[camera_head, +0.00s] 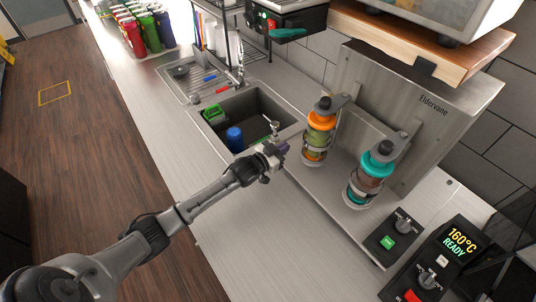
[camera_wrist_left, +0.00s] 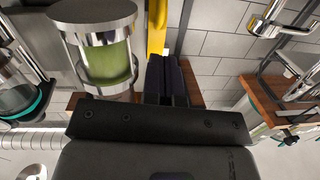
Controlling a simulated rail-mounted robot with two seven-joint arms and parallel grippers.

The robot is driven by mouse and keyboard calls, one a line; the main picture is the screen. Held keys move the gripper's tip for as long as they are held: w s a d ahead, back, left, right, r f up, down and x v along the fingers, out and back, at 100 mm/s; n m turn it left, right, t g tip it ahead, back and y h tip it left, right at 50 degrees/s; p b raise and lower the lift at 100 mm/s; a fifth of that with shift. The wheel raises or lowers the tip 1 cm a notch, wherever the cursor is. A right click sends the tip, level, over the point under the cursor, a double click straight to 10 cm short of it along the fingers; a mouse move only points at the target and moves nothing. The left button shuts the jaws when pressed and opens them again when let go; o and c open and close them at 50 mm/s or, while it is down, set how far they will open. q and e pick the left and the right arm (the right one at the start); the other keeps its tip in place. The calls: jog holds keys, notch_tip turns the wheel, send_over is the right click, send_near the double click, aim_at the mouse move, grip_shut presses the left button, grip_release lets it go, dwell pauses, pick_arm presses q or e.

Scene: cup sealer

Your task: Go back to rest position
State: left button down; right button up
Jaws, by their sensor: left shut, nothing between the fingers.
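My left gripper (camera_head: 282,149) reaches in from the lower left in the head view and hangs over the counter between the sink and the sealing machine. In the left wrist view its dark fingers (camera_wrist_left: 166,80) are together with nothing between them. The machine (camera_head: 420,105), labelled Eldervane, is a grey metal unit. An orange-topped cup holder (camera_head: 319,130) and a teal-topped cup holder (camera_head: 370,175) stand at its front. The gripper is just left of the orange-topped one, apart from it. In the left wrist view a clear cylinder with green contents (camera_wrist_left: 105,60) is close beside the fingers. My right gripper is not in view.
The sink (camera_head: 262,108) holds a blue cup (camera_head: 234,138) and a green item (camera_head: 214,113). Colourful bottles (camera_head: 148,32) stand at the far end. A control box reading 160°C READY (camera_head: 440,262) is at the lower right. The counter's near left part is clear.

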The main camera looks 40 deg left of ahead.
pick_arm(q)
jog(key=s, duration=0.7)
jog(key=shift+s+a+r, duration=0.2)
jog(key=shift+a+r, duration=0.05)
jog(key=shift+a, duration=0.2)
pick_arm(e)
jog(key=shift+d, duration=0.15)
